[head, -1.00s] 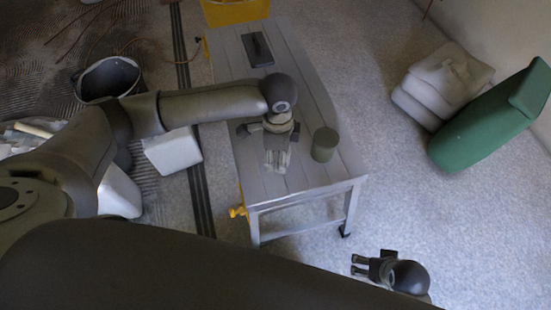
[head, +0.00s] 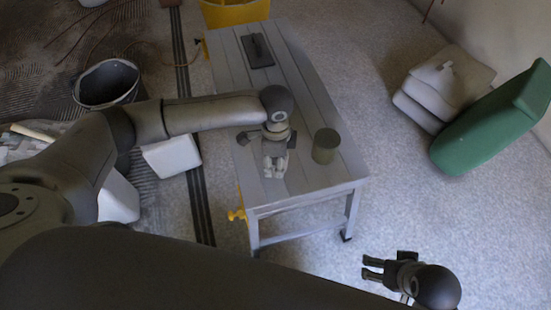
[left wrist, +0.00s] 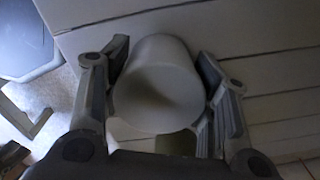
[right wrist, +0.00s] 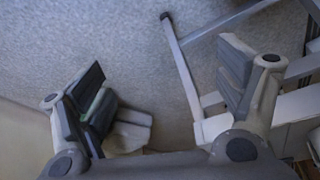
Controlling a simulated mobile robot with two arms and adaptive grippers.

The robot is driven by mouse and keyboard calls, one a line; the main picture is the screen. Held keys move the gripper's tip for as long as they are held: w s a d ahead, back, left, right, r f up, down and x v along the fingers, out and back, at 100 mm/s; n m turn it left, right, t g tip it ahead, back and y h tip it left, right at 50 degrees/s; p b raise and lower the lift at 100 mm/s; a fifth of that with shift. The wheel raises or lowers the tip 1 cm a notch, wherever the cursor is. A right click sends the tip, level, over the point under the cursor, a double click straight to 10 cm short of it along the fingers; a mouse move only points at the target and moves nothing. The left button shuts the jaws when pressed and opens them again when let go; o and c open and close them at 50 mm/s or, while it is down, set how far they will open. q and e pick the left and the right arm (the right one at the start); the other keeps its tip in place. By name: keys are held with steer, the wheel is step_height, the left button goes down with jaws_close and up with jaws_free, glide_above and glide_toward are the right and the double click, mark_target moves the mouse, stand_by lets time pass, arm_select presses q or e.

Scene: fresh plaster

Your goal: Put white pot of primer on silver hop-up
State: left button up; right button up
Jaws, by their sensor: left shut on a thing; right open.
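The white pot of primer (left wrist: 157,85) is a pale cylinder between the two fingers of my left gripper (left wrist: 160,95) in the left wrist view. My left gripper is shut on it. In the head view my left gripper (head: 275,168) is over the near half of the silver hop-up (head: 310,103), and it hides most of the pot. I cannot tell whether the pot touches the top. My right gripper (head: 373,268) is open and empty, beyond the hop-up's near right corner; it also shows in the right wrist view (right wrist: 165,85).
A dark green cylinder (head: 325,147) stands on the hop-up just right of my left gripper. A dark flat tool (head: 257,50) lies at its far end. A black bucket (head: 107,84) and white tubs (head: 172,153) stand left. Grey sacks (head: 440,85) and a green roll (head: 487,125) lie right.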

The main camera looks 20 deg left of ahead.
steer(key=shift+f, duration=0.1)
arm_select(q)
steer(key=o, duration=1.1)
steer(key=shift+f, duration=0.1)
arm_select(e)
steer(key=shift+f, duration=0.1)
arm_select(q)
steer(key=shift+r, duration=0.3)
step_height(320, 180, up, 10)
steer(key=p, duration=0.3)
steer(key=shift+r, duration=0.85)
arm_select(e)
step_height(320, 180, down, 12)
steer(key=shift+s+g, duration=0.25)
steer(key=shift+g, duration=0.15)
steer(key=shift+a, duration=0.1)
